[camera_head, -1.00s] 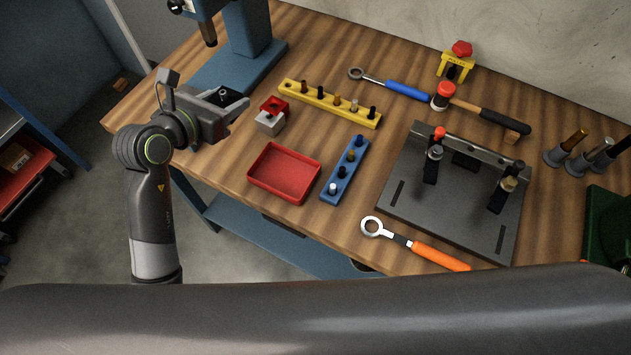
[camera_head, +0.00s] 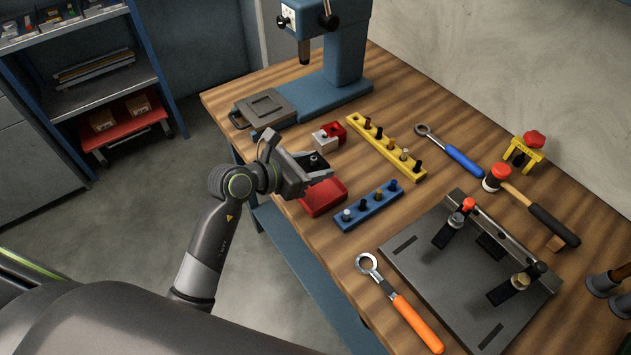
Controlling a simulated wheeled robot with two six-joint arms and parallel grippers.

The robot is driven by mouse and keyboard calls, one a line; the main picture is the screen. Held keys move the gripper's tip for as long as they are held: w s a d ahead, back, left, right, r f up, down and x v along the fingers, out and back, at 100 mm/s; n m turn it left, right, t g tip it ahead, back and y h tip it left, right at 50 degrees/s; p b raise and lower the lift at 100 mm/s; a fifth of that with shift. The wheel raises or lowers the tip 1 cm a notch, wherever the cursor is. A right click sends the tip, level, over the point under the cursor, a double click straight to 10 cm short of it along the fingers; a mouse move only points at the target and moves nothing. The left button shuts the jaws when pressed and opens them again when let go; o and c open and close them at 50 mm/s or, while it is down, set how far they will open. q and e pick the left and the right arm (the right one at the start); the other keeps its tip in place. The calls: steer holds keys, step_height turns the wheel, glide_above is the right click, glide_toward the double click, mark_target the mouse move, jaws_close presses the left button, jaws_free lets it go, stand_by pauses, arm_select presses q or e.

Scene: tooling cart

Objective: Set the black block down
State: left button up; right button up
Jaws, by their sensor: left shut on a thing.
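My left gripper (camera_head: 312,170) reaches in from the left and hangs over the far-left part of the red tray (camera_head: 326,198). Its jaws are shut on the black block (camera_head: 316,160), of which only a small dark part shows between the fingers. The rest of the block is hidden by the gripper. I cannot tell how high it is held, but it looks to be above the tray. The visible part of the tray looks empty. My right gripper is not in view.
A blue rack (camera_head: 367,208) and a yellow rack (camera_head: 385,144) hold small pegs beside the tray. Red and white blocks (camera_head: 328,136) stand just behind the gripper. A blue press (camera_head: 345,60) is at the back. A grey fixture plate (camera_head: 465,275) and orange wrench (camera_head: 417,323) lie to the right.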

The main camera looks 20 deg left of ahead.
mark_target(314, 188)
arm_select(q)
steer(key=shift+f, duration=2.45)
steer(key=shift+f, duration=0.15)
steer(key=o, duration=1.1)
